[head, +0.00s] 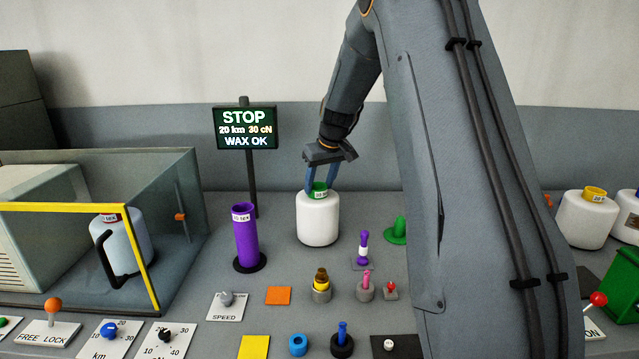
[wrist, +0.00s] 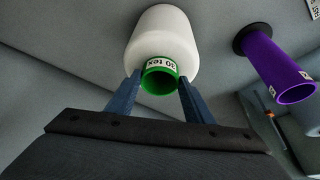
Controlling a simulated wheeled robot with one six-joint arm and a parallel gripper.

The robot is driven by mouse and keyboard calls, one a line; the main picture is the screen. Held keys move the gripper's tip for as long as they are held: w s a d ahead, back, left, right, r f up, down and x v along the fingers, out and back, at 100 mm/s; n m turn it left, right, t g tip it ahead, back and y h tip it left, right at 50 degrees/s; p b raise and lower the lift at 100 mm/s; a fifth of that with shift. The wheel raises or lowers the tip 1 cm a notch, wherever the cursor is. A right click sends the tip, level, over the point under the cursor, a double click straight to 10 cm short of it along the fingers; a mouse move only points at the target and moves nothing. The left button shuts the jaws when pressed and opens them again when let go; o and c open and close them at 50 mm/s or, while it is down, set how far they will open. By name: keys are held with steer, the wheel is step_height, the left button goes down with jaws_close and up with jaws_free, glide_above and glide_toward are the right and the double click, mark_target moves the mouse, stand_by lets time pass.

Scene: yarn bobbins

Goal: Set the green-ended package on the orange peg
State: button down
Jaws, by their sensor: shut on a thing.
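The green-ended package (head: 318,222) is a white yarn body with a green tube end marked with a white label. It is upright in the middle of the head view. My gripper (head: 319,188) points down from above, its two blue fingers shut on the green tube end. In the wrist view the fingers (wrist: 159,82) stand on either side of the green end of the package (wrist: 162,40). I cannot tell whether its base touches the bench. No orange peg shows clearly; a small orange bit (head: 549,201) shows just right of my arm, which hides much there.
A purple tube (head: 246,238) on a dark base stands left of the package. A green peg (head: 397,229) and small bobbins (head: 321,285) stand right and in front. An orange square (head: 278,296) lies flat. A yellow-ended package (head: 587,218) stands right, a glass-sided box (head: 165,225) left.

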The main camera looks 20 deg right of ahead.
steer(key=c, duration=0.9)
jaws_free()
steer(key=shift+o, duration=0.5)
steer(key=shift+f, duration=0.1)
steer(key=b+v, duration=0.1)
steer(key=v, duration=0.7)
steer(key=shift+b, duration=0.4)
